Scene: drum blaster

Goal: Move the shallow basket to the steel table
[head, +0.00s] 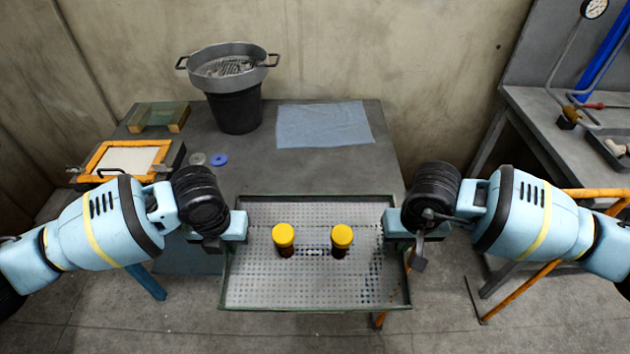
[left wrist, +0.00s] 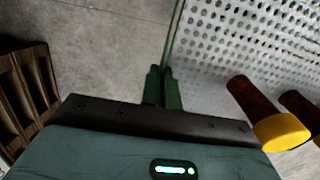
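The shallow basket (head: 270,293) is a grey perforated tray with a thin green rim, at the lower middle of the head view. It looks level and carries two dark brown bottles with yellow caps, a left one (head: 284,238) and a right one (head: 341,239). My left gripper (head: 240,225) is shut on its left rim; the closed fingers also show at the rim in the left wrist view (left wrist: 163,88). My right gripper (head: 392,226) is at the right rim and appears shut on it; its fingertips are partly hidden. A grey metal-looking table (head: 330,170) stands behind the basket.
On the grey table are a black bucket with a metal pan (head: 235,95), a blue cloth (head: 324,124), an orange-framed screen (head: 128,160), a glass block (head: 158,117) and small discs (head: 218,160). A workbench (head: 545,105) stands right. Bare tabletop lies in the table's middle.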

